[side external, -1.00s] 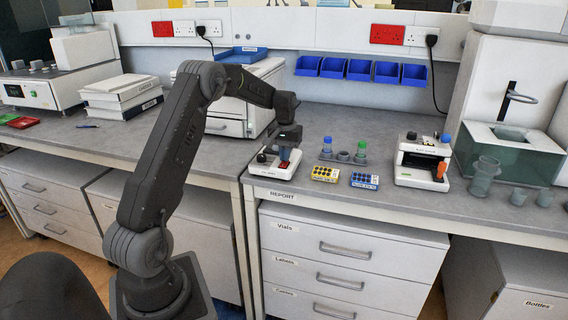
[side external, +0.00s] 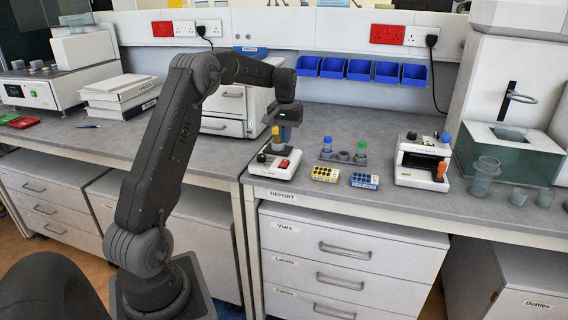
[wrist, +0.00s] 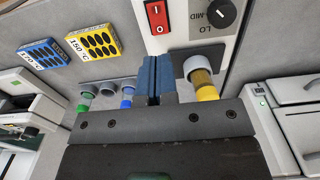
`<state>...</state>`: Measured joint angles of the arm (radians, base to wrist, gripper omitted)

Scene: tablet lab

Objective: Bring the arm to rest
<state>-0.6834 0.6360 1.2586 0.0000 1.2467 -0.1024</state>
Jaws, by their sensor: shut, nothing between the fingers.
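My gripper (side external: 285,134) is raised above the small white device (side external: 275,163) with a red switch and a dark knob. In the wrist view my gripper (wrist: 154,80) has its blue fingers pressed together with nothing between them. The same vial (side external: 276,138) shows in the side view, just left of the fingers. The red switch (wrist: 156,15) and the knob (wrist: 221,14) are in clear sight.
A rack (side external: 343,157) with blue-capped and green-capped vials stands to the right, behind a yellow block (side external: 325,174) and a blue block (side external: 364,180). A white machine with an orange part (side external: 422,160) is farther right. A white drawer cabinet (side external: 225,118) stands behind my arm.

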